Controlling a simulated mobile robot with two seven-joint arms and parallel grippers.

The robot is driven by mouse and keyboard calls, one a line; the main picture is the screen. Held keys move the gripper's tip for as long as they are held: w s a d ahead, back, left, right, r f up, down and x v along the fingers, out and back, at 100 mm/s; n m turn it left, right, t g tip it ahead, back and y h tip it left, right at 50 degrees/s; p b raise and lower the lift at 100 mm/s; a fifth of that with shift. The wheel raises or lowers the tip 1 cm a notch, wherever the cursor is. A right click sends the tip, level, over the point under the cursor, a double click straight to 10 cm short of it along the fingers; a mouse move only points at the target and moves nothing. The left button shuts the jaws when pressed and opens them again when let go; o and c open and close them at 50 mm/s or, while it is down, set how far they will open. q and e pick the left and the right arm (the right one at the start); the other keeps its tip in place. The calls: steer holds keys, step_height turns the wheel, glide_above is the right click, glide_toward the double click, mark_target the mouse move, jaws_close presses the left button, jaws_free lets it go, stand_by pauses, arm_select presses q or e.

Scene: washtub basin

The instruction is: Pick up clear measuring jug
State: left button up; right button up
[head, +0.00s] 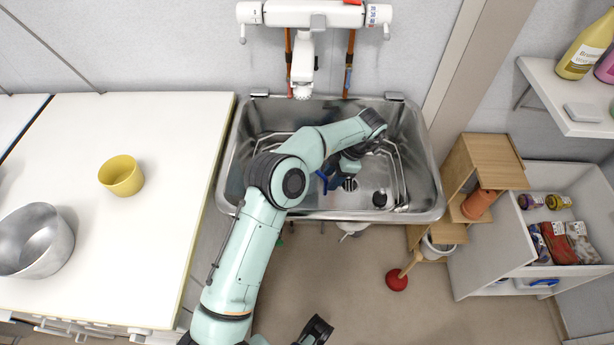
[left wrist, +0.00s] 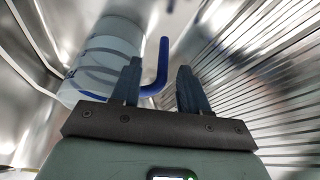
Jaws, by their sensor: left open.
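The clear measuring jug (left wrist: 105,55) lies in the steel sink in the left wrist view, tilted in the picture, with bluish bands on its wall and a blue handle (left wrist: 162,66). In the head view only a bit of blue, which looks like its handle (head: 324,182), shows beside my gripper; my arm hides most of the rest. My left gripper (head: 338,178) is down inside the sink. Its two fingers (left wrist: 160,80) are open, with the blue handle at the gap between their tips. I cannot tell whether they touch it.
The sink (head: 228,185) has steep walls, a ribbed bottom and a dark round piece (head: 379,198) near the drain. The white faucet (head: 303,75) hangs behind it. A counter with a yellow cup (head: 121,176) and a metal pot (head: 36,240) stands left; wooden shelves (head: 490,160) stand right.

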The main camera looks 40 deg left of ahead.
mark_target(325, 195)
arm_select(q)
steer(key=shift+d+b+x, duration=0.15)
steer(key=shift+b+x, duration=0.25)
steer(key=shift+x, duration=1.1)
steer(key=shift+d+b+x, duration=0.1)
steer(key=shift+b+x, duration=0.3)
steer(key=shift+x, duration=1.1)
jaws_close()
arm_select(e)
steer(key=shift+w+d+f, duration=0.15)
steer(key=shift+w+f, duration=0.5)
steer(key=shift+f, duration=0.2)
